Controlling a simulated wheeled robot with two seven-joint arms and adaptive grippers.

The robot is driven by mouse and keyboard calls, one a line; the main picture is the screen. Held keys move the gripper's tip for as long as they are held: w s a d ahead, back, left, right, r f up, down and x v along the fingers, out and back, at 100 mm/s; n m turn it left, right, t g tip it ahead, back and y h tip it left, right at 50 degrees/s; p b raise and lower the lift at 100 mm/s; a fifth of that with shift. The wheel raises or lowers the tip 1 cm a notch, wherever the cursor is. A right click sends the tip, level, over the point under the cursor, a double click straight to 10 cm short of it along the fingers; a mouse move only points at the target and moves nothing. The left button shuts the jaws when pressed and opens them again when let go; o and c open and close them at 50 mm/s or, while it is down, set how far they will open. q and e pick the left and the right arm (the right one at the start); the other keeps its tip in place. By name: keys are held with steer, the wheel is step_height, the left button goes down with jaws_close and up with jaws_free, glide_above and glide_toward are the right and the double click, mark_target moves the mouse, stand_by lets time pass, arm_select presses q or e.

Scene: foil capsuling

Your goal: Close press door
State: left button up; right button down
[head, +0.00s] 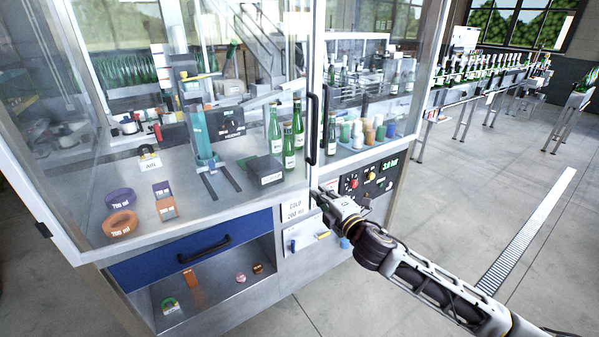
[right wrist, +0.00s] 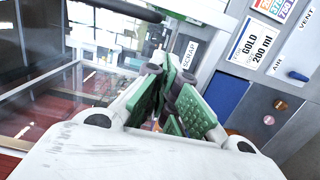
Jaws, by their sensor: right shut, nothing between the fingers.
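The press cabinet has clear glass doors in pale metal frames. I cannot tell whether a small gap stays between the doors. My right gripper (head: 318,194) is below the handles, at the cabinet front, apart from them. In the right wrist view its green-padded fingers (right wrist: 168,92) are together with nothing between them. My left gripper is not in view.
Below the doors are a blue drawer (head: 190,250), a GOLD 200 ml card (head: 295,211) and a control panel (head: 370,182) with knobs. Green bottles (head: 289,150) and tape-like rings (head: 119,223) stand inside.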

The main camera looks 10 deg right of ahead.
mark_target(295, 167)
steer(key=shift+p+x, duration=1)
steer(key=shift+x, duration=4.55)
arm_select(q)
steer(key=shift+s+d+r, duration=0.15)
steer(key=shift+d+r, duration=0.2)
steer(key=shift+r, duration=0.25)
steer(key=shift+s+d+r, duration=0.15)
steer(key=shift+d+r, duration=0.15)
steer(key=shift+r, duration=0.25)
arm_select(e)
steer(key=shift+x, duration=1.2)
steer(key=shift+r, duration=0.1)
